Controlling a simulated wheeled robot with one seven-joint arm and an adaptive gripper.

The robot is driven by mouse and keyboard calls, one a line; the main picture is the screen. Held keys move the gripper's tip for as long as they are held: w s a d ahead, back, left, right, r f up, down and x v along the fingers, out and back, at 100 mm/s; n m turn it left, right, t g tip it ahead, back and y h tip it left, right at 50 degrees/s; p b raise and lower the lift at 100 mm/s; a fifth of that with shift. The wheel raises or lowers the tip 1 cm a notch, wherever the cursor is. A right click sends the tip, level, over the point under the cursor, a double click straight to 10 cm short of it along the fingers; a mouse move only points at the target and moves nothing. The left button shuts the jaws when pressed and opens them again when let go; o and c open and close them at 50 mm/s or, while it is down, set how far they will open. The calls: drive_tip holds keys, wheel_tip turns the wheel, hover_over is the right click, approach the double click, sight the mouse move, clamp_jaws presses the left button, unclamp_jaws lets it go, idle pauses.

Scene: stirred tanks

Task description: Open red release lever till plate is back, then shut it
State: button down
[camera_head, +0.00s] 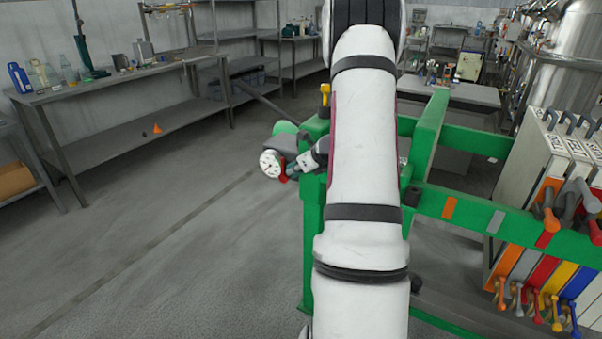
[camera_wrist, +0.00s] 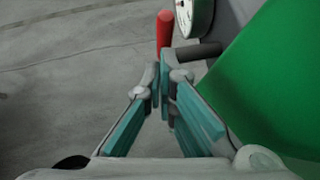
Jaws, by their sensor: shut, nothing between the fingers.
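The red release lever (camera_wrist: 165,32) stands upright in the wrist view, just beyond my fingertips. In the head view a small red part (camera_head: 283,172) shows beside the round white gauge (camera_head: 271,164). The gauge also shows at the top of the wrist view (camera_wrist: 197,14). My gripper (camera_wrist: 162,84) has its teal-padded fingers together and empty, close to the lever's lower end; I cannot tell whether they touch. A dark rod lies just right of the fingertips. In the head view my gripper (camera_head: 300,163) is beside the gauge, partly hidden by my arm. I cannot tell which plate is meant.
A green frame (camera_head: 428,140) stands behind and right of my arm; a green surface (camera_wrist: 262,85) fills the wrist view's right. White plates (camera_head: 535,160) with coloured handles stand at the right. A bench (camera_head: 130,76) is at the back left. The left floor is open.

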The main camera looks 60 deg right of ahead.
drive_tip(key=shift+w, duration=0.25)
drive_tip(key=shift+w+r, duration=0.25)
drive_tip(key=shift+w, duration=0.3)
